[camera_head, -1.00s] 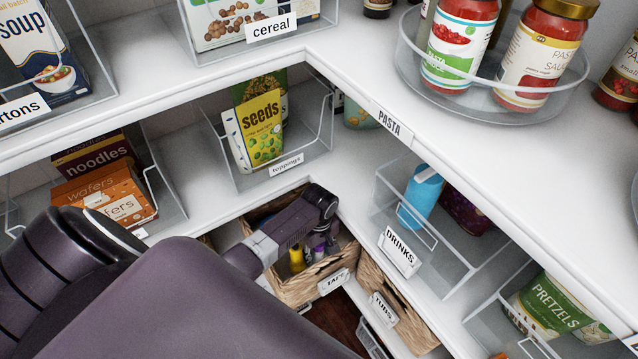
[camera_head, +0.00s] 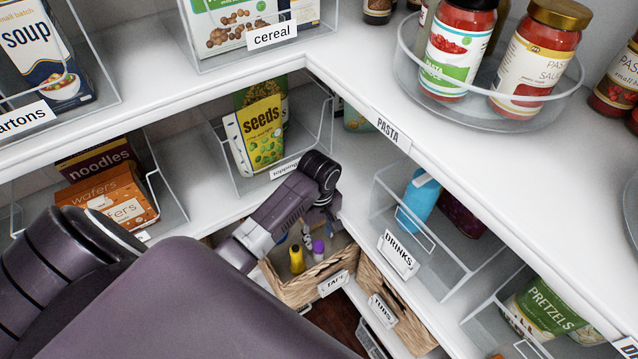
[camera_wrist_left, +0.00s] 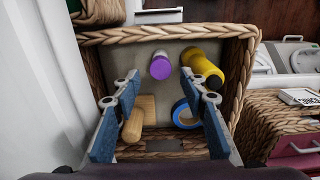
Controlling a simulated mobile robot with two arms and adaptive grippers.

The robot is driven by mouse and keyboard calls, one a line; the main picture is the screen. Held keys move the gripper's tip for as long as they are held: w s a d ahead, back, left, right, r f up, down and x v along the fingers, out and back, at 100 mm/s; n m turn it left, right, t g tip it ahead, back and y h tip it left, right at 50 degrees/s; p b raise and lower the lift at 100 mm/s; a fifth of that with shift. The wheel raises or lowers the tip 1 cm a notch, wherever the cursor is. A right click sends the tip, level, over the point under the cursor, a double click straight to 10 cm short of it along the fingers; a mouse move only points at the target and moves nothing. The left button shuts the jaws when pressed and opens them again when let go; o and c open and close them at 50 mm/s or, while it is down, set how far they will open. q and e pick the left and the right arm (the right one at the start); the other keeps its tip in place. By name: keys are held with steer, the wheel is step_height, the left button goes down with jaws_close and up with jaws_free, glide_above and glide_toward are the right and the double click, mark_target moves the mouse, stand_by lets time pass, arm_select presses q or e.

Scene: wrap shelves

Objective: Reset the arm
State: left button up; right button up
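My left gripper (camera_head: 325,236) hangs fingers-down over the wicker basket labelled TAPE. In the left wrist view its two blue-padded fingers (camera_wrist_left: 159,82) are spread apart with nothing held between them. The basket (camera_wrist_left: 160,32) holds a purple-capped item (camera_wrist_left: 160,66), a yellow cylinder (camera_wrist_left: 204,70), a blue tape roll (camera_wrist_left: 184,113) and a wooden piece (camera_wrist_left: 136,121). The head view shows the same basket (camera_head: 301,291) on the lower shelf, partly hidden by my left arm. Whether the fingertips are below the basket rim is unclear. My right gripper is not in view.
The upper shelf (camera_head: 372,73) overhangs close to my arm. The toppings bin with the seeds bag (camera_head: 260,130) is just behind it. The clear DRINKS bin (camera_head: 399,256) stands right, above the TUBS basket (camera_head: 395,325). The noodles and wafers bin is left.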

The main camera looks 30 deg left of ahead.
arm_select(q)
steer(key=shift+r, duration=0.1)
stand_by(0.5)
steer(key=s+d+r+m+t, duration=0.2)
steer(key=s+d+r+m, duration=0.2)
steer(key=s+m, duration=0.45)
steer(key=s+d+r+m+t, duration=0.2)
steer(key=s+d+r+m, duration=0.15)
steer(key=s+m, duration=0.45)
steer(key=s+f+g, duration=0.1)
steer(key=s+f, duration=0.1)
steer(key=f, duration=1.2)
steer(key=s+f+g, duration=0.1)
steer(key=s+f, duration=0.1)
steer(key=f, duration=1.1)
steer(key=s+a+f+g, duration=0.1)
steer(key=s+a+f, duration=0.2)
steer(key=s+f, duration=1.2)
steer(key=shift+s, duration=0.75)
steer(key=shift+f+n, duration=0.1)
steer(key=shift+n, duration=0.15)
steer(key=shift+c, duration=0.6)
